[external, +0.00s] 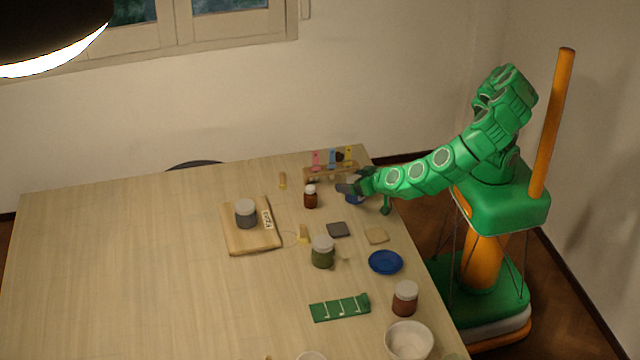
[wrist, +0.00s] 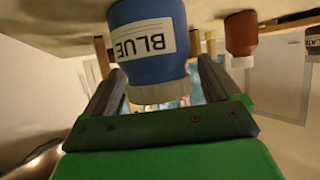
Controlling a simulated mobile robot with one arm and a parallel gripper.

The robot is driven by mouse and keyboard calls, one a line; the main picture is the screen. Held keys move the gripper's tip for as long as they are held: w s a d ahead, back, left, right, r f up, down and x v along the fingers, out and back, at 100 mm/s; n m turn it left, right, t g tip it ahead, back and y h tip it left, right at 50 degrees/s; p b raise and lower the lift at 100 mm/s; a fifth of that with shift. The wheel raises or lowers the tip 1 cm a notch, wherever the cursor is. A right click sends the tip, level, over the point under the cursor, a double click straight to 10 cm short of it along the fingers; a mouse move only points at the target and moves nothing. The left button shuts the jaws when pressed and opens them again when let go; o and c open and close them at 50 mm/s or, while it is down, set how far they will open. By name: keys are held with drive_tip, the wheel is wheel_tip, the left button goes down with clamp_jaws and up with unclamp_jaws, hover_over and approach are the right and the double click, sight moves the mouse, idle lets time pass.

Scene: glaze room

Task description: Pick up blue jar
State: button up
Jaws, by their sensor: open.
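The blue jar (external: 354,198) stands near the table's far right corner, partly hidden by my gripper (external: 347,188) in the external view. In the wrist view the blue jar (wrist: 150,50) appears upside down, with a white label reading BLUE and a pale lid. My gripper (wrist: 160,75) is open there, with one dark finger on each side of the jar. I cannot tell whether either finger touches it.
A wooden rack (external: 331,173) with coloured tags is behind. A green jar (external: 322,252), a blue dish (external: 385,262) and a board (external: 238,238) lie nearer. The table's left half is clear.

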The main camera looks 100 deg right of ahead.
drive_tip(key=shift+w+d+f, duration=0.15)
drive_tip(key=shift+d, duration=0.15)
drive_tip(key=c, duration=1.3)
